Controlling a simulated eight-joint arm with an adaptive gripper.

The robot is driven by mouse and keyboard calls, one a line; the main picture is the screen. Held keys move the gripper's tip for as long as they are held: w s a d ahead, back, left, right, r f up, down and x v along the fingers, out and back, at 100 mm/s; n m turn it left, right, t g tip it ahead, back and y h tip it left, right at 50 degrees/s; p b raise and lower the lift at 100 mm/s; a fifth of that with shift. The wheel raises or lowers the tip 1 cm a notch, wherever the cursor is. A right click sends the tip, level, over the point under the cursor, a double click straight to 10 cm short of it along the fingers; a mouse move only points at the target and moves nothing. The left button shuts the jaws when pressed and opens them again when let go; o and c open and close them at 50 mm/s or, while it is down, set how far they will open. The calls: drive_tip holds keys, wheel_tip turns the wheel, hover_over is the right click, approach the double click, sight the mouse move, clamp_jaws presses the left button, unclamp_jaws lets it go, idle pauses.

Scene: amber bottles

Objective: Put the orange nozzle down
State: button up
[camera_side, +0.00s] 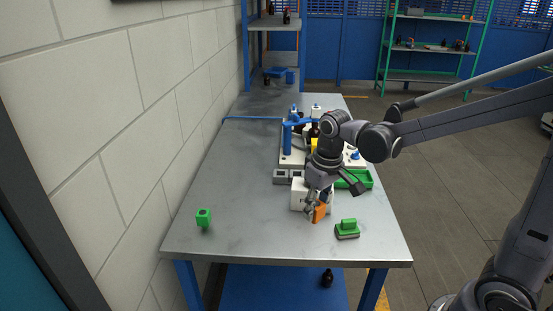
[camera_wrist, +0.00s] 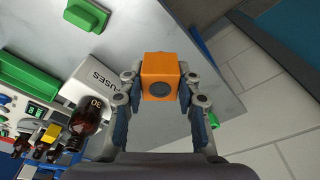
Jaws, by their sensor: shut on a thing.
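The orange nozzle (camera_side: 319,213) is a small block, held just in front of the white box near the table's front part. In the wrist view the orange nozzle (camera_wrist: 160,70) sits between both fingertips, its round dark opening facing the camera. My gripper (camera_side: 313,207) points down and is shut on it; the fingers also show in the wrist view (camera_wrist: 160,82), one on each side. I cannot tell whether the nozzle touches the grey metal table (camera_side: 240,180) or hangs just above it.
A white FUSES box (camera_wrist: 90,78) stands close beside my gripper, with an amber bottle (camera_wrist: 86,122) by it. The table's left middle is clear.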

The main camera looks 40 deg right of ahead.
wheel_tip(320, 180, up, 6)
drive_tip(key=shift+r, duration=0.1)
drive_tip(key=w+d+r+m, duration=0.2)
drive_tip(key=w+d+m, duration=0.2)
drive_tip(key=w+d, duration=0.8)
drive_tip(key=w+d+f+m+h, duration=0.1)
drive_tip(key=w+d+m, duration=0.15)
drive_tip(key=d, duration=0.55)
drive_tip(key=w+d+f+m, duration=0.1)
drive_tip(key=w+d+m, duration=0.15)
drive_tip(key=d, duration=0.55)
drive_tip(key=f, duration=0.5)
drive_tip(key=shift+w+d+f, duration=0.1)
drive_tip(key=shift+w+d, duration=0.15)
drive_tip(key=shift+d, duration=0.05)
drive_tip(key=w+a+f, duration=0.2)
drive_tip(key=w, duration=0.1)
drive_tip(key=w+a+f, duration=0.2)
drive_tip(key=a, duration=0.1)
drive_tip(key=w+a+f, duration=0.2)
drive_tip(key=w+f, duration=0.1)
drive_tip(key=shift+w+a, duration=0.35)
drive_tip(key=shift+f, duration=1.75)
drive_tip(key=shift+f, duration=0.25)
